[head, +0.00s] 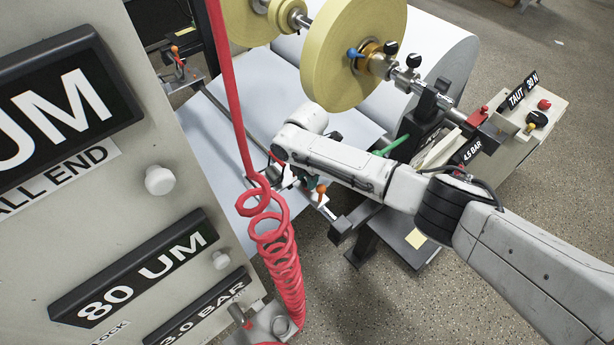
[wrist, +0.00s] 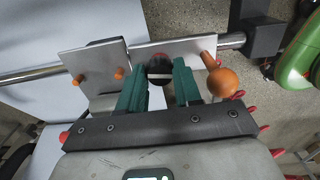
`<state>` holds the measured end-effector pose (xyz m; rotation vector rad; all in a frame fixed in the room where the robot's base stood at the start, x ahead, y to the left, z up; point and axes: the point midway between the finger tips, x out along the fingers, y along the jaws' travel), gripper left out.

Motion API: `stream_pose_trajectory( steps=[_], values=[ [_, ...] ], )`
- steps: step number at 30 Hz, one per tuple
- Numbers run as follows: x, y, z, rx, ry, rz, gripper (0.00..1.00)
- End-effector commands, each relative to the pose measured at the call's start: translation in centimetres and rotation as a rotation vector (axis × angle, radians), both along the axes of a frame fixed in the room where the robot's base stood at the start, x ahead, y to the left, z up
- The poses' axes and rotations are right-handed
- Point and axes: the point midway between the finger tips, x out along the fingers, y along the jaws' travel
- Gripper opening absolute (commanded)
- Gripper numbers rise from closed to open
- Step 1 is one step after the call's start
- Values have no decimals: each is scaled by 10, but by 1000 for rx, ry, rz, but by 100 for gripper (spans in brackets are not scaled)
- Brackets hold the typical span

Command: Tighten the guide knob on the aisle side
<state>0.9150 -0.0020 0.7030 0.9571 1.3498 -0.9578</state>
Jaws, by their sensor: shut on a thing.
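The black guide knob (wrist: 158,66) sits on a grey metal guide plate (wrist: 190,50) in the wrist view. My gripper (wrist: 159,76) has a green finger on each side of the knob and is shut on it. An orange ball-ended lever (wrist: 224,82) stands just right of the right finger. In the head view my gripper (head: 304,183) is over the near end of the guide bar, partly hidden by my arm. The orange lever (head: 320,189) shows beside it, and the knob itself is hidden there.
A red coiled hose (head: 272,240) hangs left of my gripper. Grey panels with an "80 UM" sign (head: 135,275) fill the left. White paper (head: 240,115) runs behind the guide bar. A similar guide with an orange lever (head: 175,52) is at the bar's far end. A green handle (head: 390,147) lies beyond my arm.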

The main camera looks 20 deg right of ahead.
Motion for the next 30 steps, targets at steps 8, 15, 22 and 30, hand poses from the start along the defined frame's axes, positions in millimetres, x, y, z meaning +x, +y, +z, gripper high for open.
stream_pose_trajectory(
  steps=[8,15,22,30],
  values=[
    [0,0,0,1,1,-43,3],
    [-1,1,0,1,2,-186,3],
    [-1,1,0,1,3,-396,3],
    [-2,1,0,0,4,-652,3]
  ],
)
